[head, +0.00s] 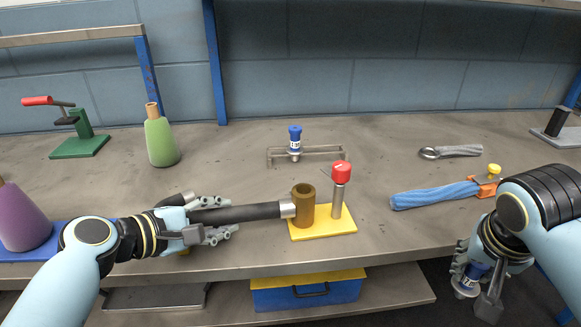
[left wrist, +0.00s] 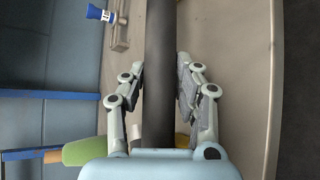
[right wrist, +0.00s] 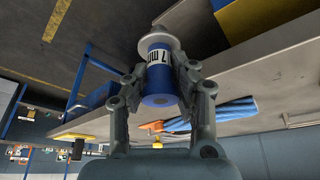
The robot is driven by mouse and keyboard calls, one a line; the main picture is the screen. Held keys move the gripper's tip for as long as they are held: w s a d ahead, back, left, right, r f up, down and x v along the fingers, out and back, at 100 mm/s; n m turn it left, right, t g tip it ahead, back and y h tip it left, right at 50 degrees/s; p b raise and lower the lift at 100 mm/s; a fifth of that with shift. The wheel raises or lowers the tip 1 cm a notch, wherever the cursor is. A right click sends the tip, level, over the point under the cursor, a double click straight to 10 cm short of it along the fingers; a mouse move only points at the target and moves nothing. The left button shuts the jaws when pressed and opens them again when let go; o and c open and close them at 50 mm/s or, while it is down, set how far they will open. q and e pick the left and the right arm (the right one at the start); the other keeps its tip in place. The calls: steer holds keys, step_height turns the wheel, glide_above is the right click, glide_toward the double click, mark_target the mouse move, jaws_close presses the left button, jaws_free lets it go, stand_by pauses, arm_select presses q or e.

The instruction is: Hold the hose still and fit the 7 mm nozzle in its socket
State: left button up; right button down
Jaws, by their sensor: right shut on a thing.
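The black hose (head: 240,213) lies level, its metal end against the brown upright socket (head: 303,207) on a yellow plate (head: 322,229). My left gripper (head: 222,222) has its fingers on either side of the hose. In the left wrist view, the fingers flank the hose (left wrist: 160,70) with slim gaps, so it is open around it. My right gripper (head: 472,290) is shut on a blue nozzle (head: 468,279), held off the table's front right. In the right wrist view, the nozzle (right wrist: 158,85) has a white label reading 7 MM and a grey tip.
A red-capped post (head: 340,190) stands beside the socket. Another blue nozzle (head: 295,141) sits in a metal rack (head: 322,152) behind.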

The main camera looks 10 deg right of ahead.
arm_select(q)
steer(key=o, duration=0.5)
steer(key=shift+s, duration=0.1)
